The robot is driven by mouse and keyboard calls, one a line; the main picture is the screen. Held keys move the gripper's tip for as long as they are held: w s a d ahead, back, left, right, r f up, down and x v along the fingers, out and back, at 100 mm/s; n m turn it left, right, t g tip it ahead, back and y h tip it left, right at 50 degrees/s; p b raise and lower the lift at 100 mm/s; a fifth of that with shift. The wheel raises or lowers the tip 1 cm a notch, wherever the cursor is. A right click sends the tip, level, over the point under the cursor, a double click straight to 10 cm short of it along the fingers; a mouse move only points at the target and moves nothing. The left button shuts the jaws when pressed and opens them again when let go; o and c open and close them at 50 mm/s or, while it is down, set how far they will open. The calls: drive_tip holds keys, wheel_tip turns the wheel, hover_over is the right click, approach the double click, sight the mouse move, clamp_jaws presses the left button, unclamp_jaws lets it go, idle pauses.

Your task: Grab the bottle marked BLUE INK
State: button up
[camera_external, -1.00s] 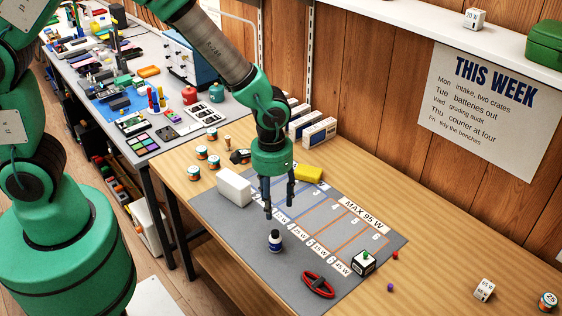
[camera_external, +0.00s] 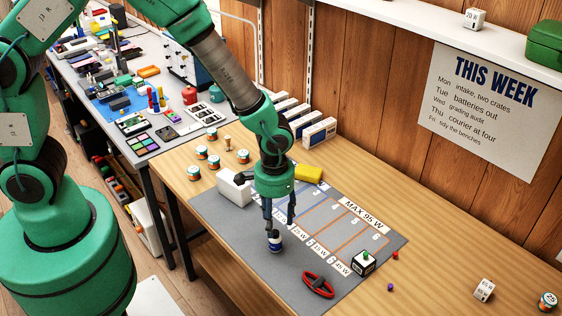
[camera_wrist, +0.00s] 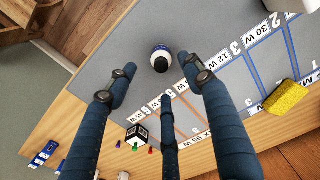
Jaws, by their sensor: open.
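A small bottle with a dark cap, a white band and a dark blue body stands upright on the grey mat (camera_external: 220,222); the bottle (camera_external: 276,245) is partly hidden behind my fingers in the external view. Its label is too small to read. In the wrist view the bottle (camera_wrist: 160,59) lies beyond my fingertips, seen from above, cap towards me. My gripper (camera_external: 280,228) is open, its fingers pointing down just above and around the cap in the external view. In the wrist view my gripper (camera_wrist: 160,80) shows its fingers spread, with nothing between them. Contact cannot be told.
A red-handled tool (camera_external: 318,285) lies on the mat near the bottle. A white box (camera_external: 235,187) and yellow sponge (camera_external: 308,173) are at the mat's far side. A black-and-white cube (camera_external: 363,262) stands at the right corner. Several small jars (camera_external: 200,153) stand at the back left.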

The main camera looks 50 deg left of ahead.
sight(275, 240)
drive_tip(key=shift+f, duration=2)
drive_tip(key=shift+a+f+b, duration=0.1)
drive_tip(key=shift+f+b, duration=0.6)
drive_tip(key=shift+f, duration=1.9)
drive_tip(key=shift+c, duration=0.5)
drive_tip(key=c, duration=1.1)
